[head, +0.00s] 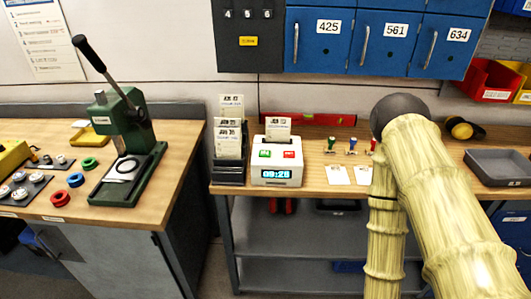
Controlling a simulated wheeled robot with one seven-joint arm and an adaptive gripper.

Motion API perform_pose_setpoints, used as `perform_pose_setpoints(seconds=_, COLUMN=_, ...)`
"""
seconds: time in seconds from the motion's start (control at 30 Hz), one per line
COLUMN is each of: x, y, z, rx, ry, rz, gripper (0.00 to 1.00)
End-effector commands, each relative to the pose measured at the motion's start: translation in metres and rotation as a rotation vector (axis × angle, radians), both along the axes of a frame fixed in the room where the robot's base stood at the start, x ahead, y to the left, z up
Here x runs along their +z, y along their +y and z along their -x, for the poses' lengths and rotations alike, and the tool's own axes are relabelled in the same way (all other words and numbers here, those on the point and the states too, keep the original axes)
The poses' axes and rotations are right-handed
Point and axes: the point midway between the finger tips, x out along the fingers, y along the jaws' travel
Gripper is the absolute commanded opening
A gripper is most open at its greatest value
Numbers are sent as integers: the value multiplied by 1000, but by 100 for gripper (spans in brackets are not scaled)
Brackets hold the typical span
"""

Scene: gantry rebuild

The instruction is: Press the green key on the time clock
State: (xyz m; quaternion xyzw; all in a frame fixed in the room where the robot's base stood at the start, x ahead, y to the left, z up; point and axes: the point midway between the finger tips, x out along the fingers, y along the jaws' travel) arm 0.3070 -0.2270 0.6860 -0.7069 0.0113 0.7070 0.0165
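The time clock (277,174) is a small white box on the wooden bench, near its left end. Its green key (264,154) is on the left of the upper face, and a red key (289,155) is on the right. A card (278,127) stands upright at its back, and a blue-lit display (276,174) is on its front. Nothing covers the keys in the head view. My arm, in a pale yellow sleeve with a dark elbow, fills the right side. My gripper is not in view, so its state and distance from the clock do not show.
A dark card rack (229,170) stands close left of the clock. Several small stamps (351,146) and white cards are to its right. A red level (308,119) lies behind. A green press (127,140) stands on the left bench, and a grey tray (502,181) lies far right.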

Motion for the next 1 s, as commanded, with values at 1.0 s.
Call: perform_pose_setpoints(seconds=1.0, x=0, y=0, z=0, rx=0, ry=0, rz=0, gripper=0)
